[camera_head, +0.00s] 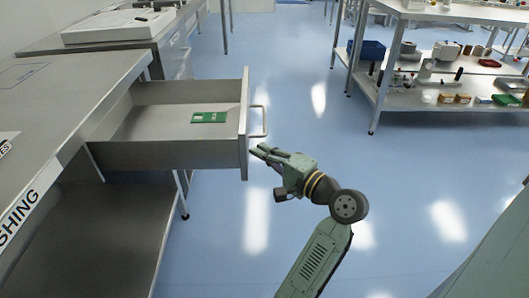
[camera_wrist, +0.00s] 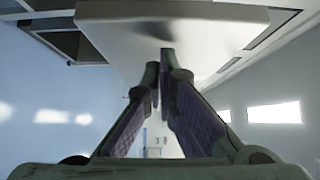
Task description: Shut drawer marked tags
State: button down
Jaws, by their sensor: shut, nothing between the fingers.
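An open drawer (camera_head: 170,152) sticks out to the right from under the grey bench at the left in the head view. Its front panel (camera_head: 244,125) has a bar handle (camera_head: 264,121) on the outer side. No marking on it can be read from here. My gripper (camera_head: 256,151) is just right of the panel's near end, below the handle. In the wrist view my gripper (camera_wrist: 165,62) has its fingertips together and empty, pointing at the pale drawer front (camera_wrist: 190,32). I cannot tell whether they touch it.
A green card (camera_head: 208,117) lies in the drawer. The bench top (camera_head: 70,95) is at the left, with an open lower shelf (camera_head: 90,235). A shelf rack (camera_head: 430,98) with several small items stands at the back right. The blue floor between is clear.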

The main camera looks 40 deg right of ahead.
aim_at(119, 158)
jog(key=w+a+p, duration=0.3)
jog(key=w+a, duration=0.3)
jog(key=a, duration=0.4)
jog(key=w+a+p, duration=0.3)
jog(key=w+a, duration=0.4)
jog(key=a, duration=0.2)
jog(key=w+a+p, duration=0.3)
jog(key=w+a, duration=0.4)
jog(key=a, duration=0.3)
jog(key=shift+a, duration=0.45)
